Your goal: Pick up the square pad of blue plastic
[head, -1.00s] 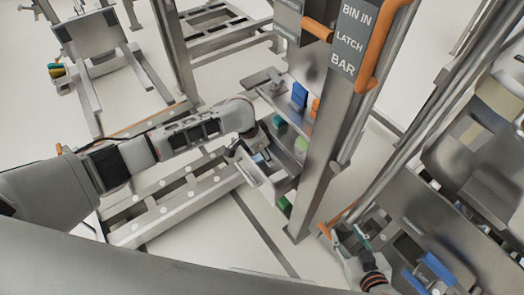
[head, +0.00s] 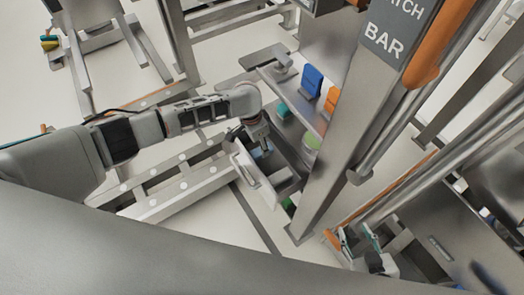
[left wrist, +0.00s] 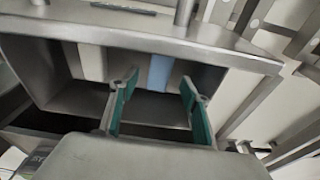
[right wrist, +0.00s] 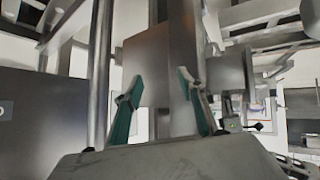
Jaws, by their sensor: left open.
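A pale blue flat piece (left wrist: 160,72) stands upright inside a grey metal drawer (left wrist: 150,105) in the left wrist view, beside a beige strip (left wrist: 92,62). Its full outline is hidden by the drawer rim. My left gripper (left wrist: 158,84) is open, its teal fingers apart in front of the pale blue piece, with nothing held. In the head view the left gripper (head: 262,150) points down into the drawer. A darker blue block (head: 312,80) stands on the shelf above. My right gripper (right wrist: 158,82) is open and empty, low right in the head view (head: 352,245).
The shelf also holds an orange block (head: 331,100), a teal block (head: 283,111) and a green round piece (head: 312,141). A thick metal post (head: 335,160) with a sign (head: 397,30) stands between my arms. Pale floor (head: 215,225) is clear at the front.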

